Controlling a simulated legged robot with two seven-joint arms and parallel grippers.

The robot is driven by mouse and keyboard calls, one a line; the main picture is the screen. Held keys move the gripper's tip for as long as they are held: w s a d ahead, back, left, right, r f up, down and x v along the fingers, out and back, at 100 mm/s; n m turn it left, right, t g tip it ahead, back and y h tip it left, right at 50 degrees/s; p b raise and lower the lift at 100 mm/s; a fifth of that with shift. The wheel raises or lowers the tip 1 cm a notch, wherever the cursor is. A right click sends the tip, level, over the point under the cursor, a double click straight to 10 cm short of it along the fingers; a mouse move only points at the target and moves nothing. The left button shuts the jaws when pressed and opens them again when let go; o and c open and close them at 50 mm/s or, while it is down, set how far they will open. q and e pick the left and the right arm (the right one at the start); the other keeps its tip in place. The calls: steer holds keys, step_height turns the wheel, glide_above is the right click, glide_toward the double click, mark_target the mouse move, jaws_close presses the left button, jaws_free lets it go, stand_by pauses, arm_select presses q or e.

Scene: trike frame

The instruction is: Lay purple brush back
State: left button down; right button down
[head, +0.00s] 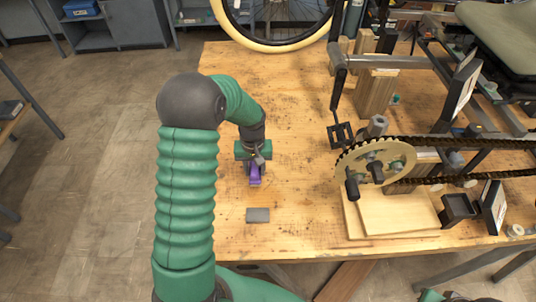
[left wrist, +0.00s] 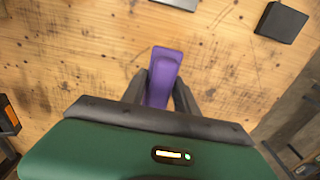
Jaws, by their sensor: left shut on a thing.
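The purple brush (head: 255,181) is between the fingers of my left gripper (head: 255,164) over the left part of the wooden workbench (head: 300,215). In the left wrist view, the purple brush (left wrist: 165,70) sticks out past the dark fingers of my left gripper (left wrist: 160,88), which are shut on it. Its other end is hidden by the gripper body. I cannot tell whether the brush touches the bench top.
A flat grey pad (head: 258,215) lies just in front of the brush. A black block (left wrist: 281,22) shows in the left wrist view. The trike frame with its chainring (head: 375,160) and chain stands to the right. A wheel (head: 275,42) is at the back.

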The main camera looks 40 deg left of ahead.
arm_select(q)
steer(key=w+a, duration=0.2)
steer(key=w+a+f, duration=0.1)
steer(key=w+a, duration=0.1)
steer(key=w, duration=0.1)
steer(key=w+a, duration=0.2)
steer(key=w, duration=0.1)
steer(key=shift+f, duration=0.15)
steer(key=shift+w+a+p, duration=0.3)
steer(key=shift+w, duration=0.25)
step_height(320, 180, down, 3)
steer(key=shift+s+r, duration=0.1)
steer(key=shift+r, duration=0.05)
steer(key=shift+a+f, duration=0.15)
steer(key=shift+f, duration=0.25)
steer(key=c, duration=1.1)
jaws_free()
steer(key=shift+a, duration=0.1)
steer(key=shift+o, duration=0.8)
steer(key=shift+d+r, duration=0.1)
steer(key=shift+d, duration=0.1)
